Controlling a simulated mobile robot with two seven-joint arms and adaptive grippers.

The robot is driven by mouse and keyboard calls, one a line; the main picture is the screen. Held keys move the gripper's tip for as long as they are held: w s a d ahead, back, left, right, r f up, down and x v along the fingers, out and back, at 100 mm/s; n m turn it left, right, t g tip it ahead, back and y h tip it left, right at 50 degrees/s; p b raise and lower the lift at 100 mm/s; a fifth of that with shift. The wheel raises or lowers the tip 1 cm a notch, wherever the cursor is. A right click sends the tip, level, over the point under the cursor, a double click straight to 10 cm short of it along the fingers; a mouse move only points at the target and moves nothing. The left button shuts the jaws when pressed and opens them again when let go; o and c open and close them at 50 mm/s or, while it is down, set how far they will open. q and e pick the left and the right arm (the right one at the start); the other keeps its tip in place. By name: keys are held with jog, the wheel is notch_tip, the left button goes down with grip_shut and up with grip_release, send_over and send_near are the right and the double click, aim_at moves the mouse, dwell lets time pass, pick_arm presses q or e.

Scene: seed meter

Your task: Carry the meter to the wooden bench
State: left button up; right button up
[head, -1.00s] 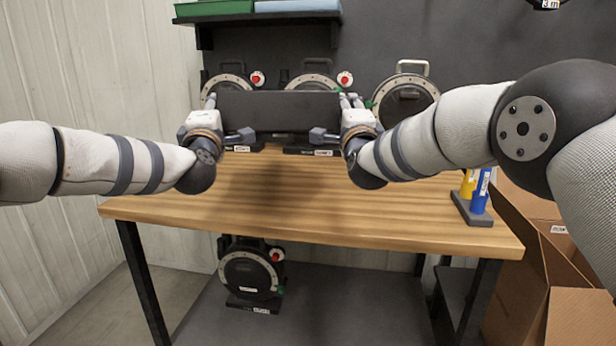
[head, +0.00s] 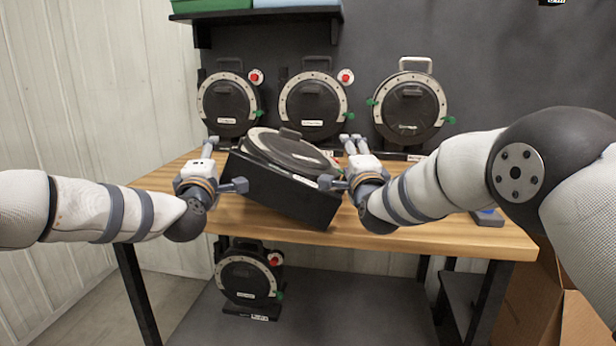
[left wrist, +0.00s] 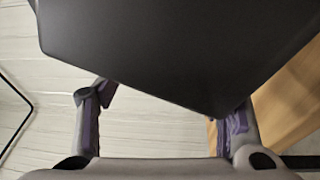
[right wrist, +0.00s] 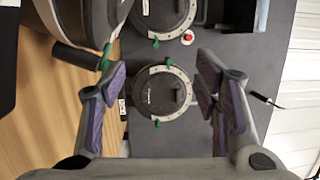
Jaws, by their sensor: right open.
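The meter (head: 291,153) is a black box with a round, pale-rimmed lid. It is tilted down to the right, between my grippers at the wooden bench (head: 390,235). Its low right corner is at the bench top; I cannot tell if it rests there. My left gripper (head: 225,165) is at its left end, fingers spread; the box's dark side (left wrist: 180,45) covers part of the fingertips in the left wrist view. My right gripper (head: 342,163) is open and empty beside its right end. The right wrist view shows the open fingers (right wrist: 160,90) with nothing between them.
Three similar meters (head: 409,107) stand along the back wall. Another meter (head: 246,277) is on the lower shelf under the bench. A cardboard box (head: 560,320) stands at the right. A wall shelf (head: 265,15) hangs above. The bench's front right is largely clear.

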pick_arm(q)
jog(key=o, duration=0.8)
jog(key=shift+a+r, duration=0.15)
pick_arm(e)
jog(key=shift+d, duration=0.15)
pick_arm(q)
jog(key=shift+o, duration=0.2)
jog(key=shift+s, duration=0.1)
jog(key=s+f, duration=0.1)
jog(key=s, duration=1.1)
jog(key=shift+w+f, duration=0.1)
pick_arm(e)
jog(key=o, duration=0.8)
